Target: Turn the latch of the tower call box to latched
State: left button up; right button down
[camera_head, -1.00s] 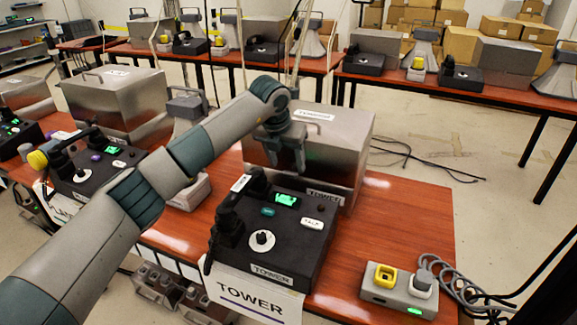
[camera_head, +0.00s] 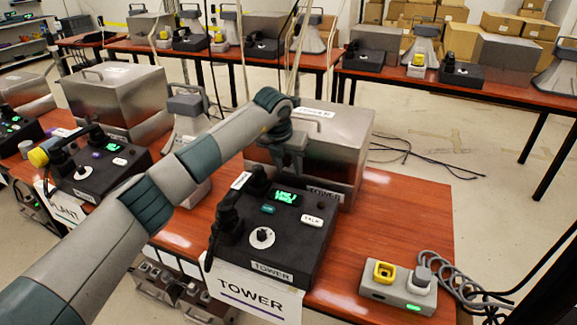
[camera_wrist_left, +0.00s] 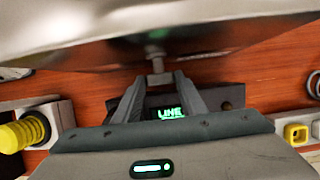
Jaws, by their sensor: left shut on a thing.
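The tower call box is a brushed steel box (camera_head: 345,150) at the back of the red-brown table, with a TOWER label low on its front. The latch is a small metal piece (camera_wrist_left: 157,64) hanging there between my fingertips. My left gripper (camera_head: 288,166) is at the box's front face, and its fingers also show in the left wrist view (camera_wrist_left: 157,84). It is shut on the latch, whose exact turn I cannot tell. My right gripper is not in view.
The black tower phone (camera_head: 270,235) stands just in front of the box, its green screen (camera_head: 285,197) lit, close under my gripper. A grey socket block (camera_head: 398,290) with cables sits at the right front. The plant phone (camera_head: 100,165) is at left.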

pick_arm(q)
jog(key=shift+a, duration=0.1)
jog(key=shift+w+a+f+h+b, duration=0.1)
jog(key=shift+a+f+h+b, duration=0.05)
jog(key=shift+h+b, duration=0.45)
jog(key=shift+a+n+g+h+b, duration=0.25)
jog(key=shift+n+g+h+b, duration=0.15)
jog(key=shift+h+b, duration=0.4)
jog(key=shift+w+a+f+n+g+h+b, duration=0.1)
jog(key=shift+g+h+b, duration=0.1)
jog(key=shift+h, duration=0.4)
jog(key=shift+w+a+r+n+g+h+b, duration=0.15)
jog(key=shift+h+b, duration=0.1)
jog(key=shift+h, duration=0.35)
jog(key=shift+s+a+f+n+g+h+b, duration=0.1)
jog(key=shift+f+h+b, duration=0.1)
jog(key=shift+h, duration=0.4)
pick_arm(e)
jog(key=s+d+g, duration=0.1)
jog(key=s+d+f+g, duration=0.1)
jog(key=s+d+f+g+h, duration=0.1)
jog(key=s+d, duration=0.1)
pick_arm(q)
jog(key=o, duration=1.1)
jog(key=shift+c, duration=0.2)
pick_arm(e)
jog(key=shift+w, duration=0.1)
